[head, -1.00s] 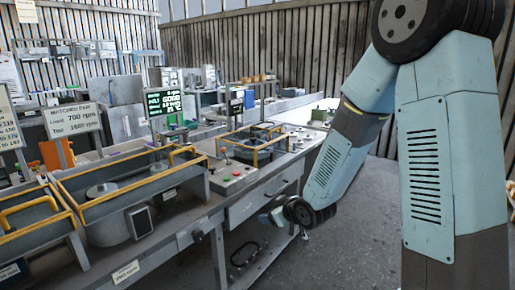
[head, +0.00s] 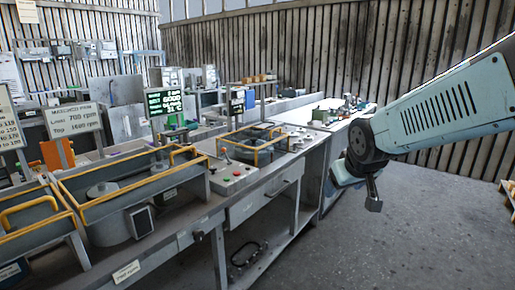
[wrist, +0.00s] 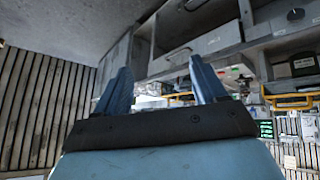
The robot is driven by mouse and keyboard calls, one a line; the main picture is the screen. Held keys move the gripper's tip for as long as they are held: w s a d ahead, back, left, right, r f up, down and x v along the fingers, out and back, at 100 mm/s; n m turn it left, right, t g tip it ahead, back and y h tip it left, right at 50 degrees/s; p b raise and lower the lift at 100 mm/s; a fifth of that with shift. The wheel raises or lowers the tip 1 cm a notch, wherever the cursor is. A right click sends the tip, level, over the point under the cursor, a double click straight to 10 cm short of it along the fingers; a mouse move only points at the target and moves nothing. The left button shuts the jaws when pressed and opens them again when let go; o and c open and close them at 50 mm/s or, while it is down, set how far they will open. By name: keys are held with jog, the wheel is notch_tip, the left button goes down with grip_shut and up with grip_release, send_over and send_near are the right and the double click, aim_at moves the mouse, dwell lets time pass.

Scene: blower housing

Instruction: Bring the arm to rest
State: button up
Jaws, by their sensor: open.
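My arm (head: 455,108) comes in from the right edge of the head view, with its vented pale-blue link sloping down to a dark joint. My gripper (head: 372,203) hangs at its end, off the front of the bench and over open floor, apart from everything. In the wrist view, the two blue fingers of my gripper (wrist: 162,88) stand wide apart with nothing between them. The gripper is open and empty.
The long workbench (head: 246,207) runs along the left, with yellow-railed trays, a control box (head: 232,178) and a green-lettered display (head: 165,103). A wooden pallet (head: 509,196) shows at the right edge.

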jog(key=s+d+r+m+g, duration=0.1)
jog(key=s+r, duration=0.1)
jog(key=s, duration=0.4)
jog(key=s+d+r+m, duration=0.1)
jog(key=s+r, duration=0.1)
jog(key=s, duration=0.5)
jog(key=shift+s+d+r+m+g, duration=0.25)
jog(key=shift+r+m+g, duration=0.1)
jog(key=shift+m+g, duration=0.05)
